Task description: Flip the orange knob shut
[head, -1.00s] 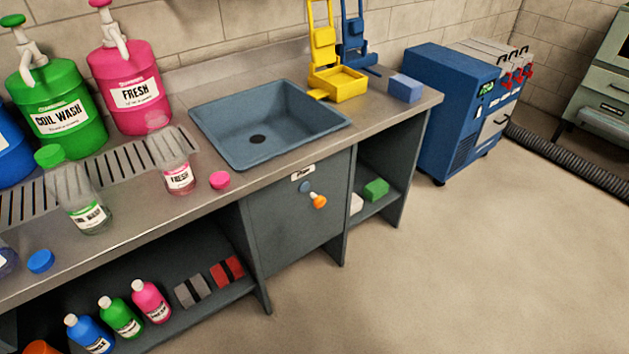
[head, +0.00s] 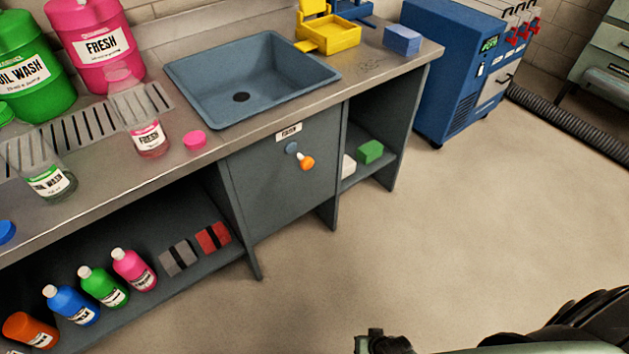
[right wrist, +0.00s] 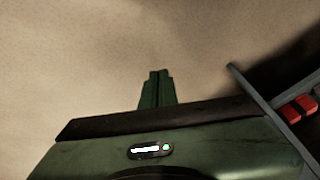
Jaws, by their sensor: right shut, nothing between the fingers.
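The orange knob (head: 307,163) sticks out from the grey cabinet panel (head: 270,190) below the sink, beside a small blue round piece (head: 291,147) and under a small white label (head: 288,131). It angles down to the right. In the right wrist view my right gripper (right wrist: 158,75) is shut and empty, with bare floor beyond its fingers. The knob is not in that view. Part of my right arm shows at the bottom right of the head view, well apart from the knob. My left gripper is not in view.
The counter with the sink (head: 240,95) overhangs the panel. Bottles and two blocks, one red (head: 213,237), stand on the open shelf at left; a green block (head: 370,152) is on the right shelf. The floor (head: 440,230) in front is clear. A blue machine (head: 460,70) stands at right.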

